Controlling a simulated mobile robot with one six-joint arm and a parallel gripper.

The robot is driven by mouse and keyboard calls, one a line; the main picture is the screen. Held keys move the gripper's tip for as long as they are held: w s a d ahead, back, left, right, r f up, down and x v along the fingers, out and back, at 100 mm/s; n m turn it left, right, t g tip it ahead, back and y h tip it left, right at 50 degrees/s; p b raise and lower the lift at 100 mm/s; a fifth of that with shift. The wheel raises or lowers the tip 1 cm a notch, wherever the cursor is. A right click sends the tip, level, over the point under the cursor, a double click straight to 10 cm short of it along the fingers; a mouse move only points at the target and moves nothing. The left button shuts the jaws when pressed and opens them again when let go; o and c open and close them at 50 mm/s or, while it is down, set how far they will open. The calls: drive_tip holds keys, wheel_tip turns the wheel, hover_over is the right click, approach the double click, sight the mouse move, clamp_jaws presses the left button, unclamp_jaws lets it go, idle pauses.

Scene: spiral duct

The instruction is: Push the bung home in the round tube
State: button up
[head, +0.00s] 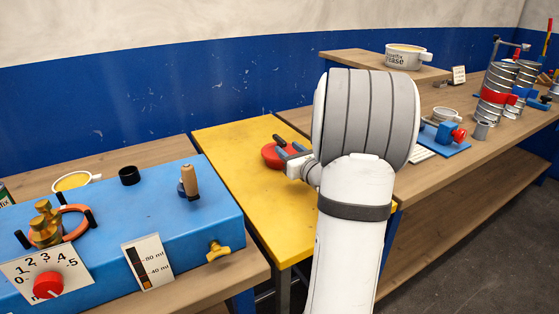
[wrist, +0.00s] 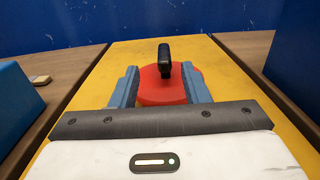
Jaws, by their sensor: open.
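A red disc with a black upright handle, which looks like the bung (head: 270,155), lies on the yellow table. In the wrist view the bung (wrist: 152,90) is straight ahead, with its handle between the fingertips. My gripper (head: 285,148) is open, its blue-grey fingers on either side of the handle; in the wrist view the gripper (wrist: 159,67) holds nothing. Contact with the disc cannot be told. Ribbed metal round tubes (head: 494,94) stand at the right on the wooden bench, one with a red band. Which one is the task's tube is unclear.
A blue box (head: 120,215) with a red dial, brass fittings and a wooden-handled tool stands at left. The wooden bench (head: 440,90) at right carries a blue vise-like device (head: 447,136), cups and a raised shelf. The front of the yellow table (head: 290,230) is clear.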

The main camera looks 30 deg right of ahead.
sight(279, 138)
drive_tip(key=w, duration=0.4)
drive_tip(key=w+d, duration=0.1)
drive_tip(key=w, duration=0.2)
drive_tip(key=shift+w+f+p, duration=0.1)
drive_tip(key=shift+f+p, duration=0.2)
drive_tip(key=shift+p, duration=0.05)
drive_tip(key=shift+c, duration=0.5)
clamp_jaws()
